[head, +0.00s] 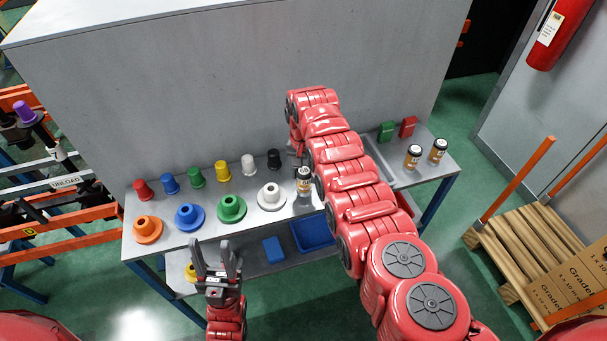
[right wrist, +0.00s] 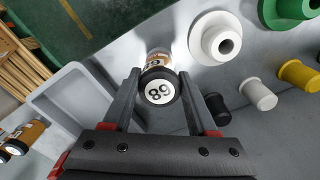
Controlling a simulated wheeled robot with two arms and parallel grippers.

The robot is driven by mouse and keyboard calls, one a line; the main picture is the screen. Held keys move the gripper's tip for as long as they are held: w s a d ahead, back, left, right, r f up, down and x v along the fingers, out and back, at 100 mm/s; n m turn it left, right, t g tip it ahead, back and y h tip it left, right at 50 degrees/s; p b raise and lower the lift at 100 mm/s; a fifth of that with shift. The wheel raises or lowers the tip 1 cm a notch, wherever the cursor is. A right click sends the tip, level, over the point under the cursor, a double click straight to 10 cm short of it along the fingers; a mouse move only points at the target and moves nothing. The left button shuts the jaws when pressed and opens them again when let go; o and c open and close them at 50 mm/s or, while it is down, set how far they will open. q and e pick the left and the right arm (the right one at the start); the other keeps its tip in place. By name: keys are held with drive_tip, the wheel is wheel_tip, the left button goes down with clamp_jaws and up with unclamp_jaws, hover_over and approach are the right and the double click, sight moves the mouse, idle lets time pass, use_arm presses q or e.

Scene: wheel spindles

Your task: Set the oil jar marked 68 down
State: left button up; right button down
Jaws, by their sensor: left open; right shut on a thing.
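The oil jar marked 68 (head: 304,180) has a black lid and an orange-brown body. It is near the front of the grey table, right of the white flanged hub (head: 271,196). In the right wrist view the jar (right wrist: 158,90) sits between the fingers of my right gripper (right wrist: 159,76), which is shut on it; its number appears upside down. In the head view my right arm mostly hides that gripper. I cannot tell whether the jar's base touches the table. My left gripper (head: 213,252) is open and empty in front of the table.
Orange, blue and green hubs (head: 232,208) line the table's front left, with several coloured spindles (head: 222,170) behind. Two similar jars (head: 413,156) (head: 438,149) stand at the right, near a grey tray (head: 378,156). A blue bin (head: 312,232) is on the lower shelf.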

drive_tip(key=shift+f+b, duration=0.3)
drive_tip(key=shift+f, duration=0.6)
drive_tip(key=shift+w, duration=0.1)
drive_tip(key=shift+f, duration=0.15)
drive_tip(key=shift+f, duration=0.15)
drive_tip(key=shift+c, duration=1)
unclamp_jaws()
drive_tip(key=shift+r, duration=0.2)
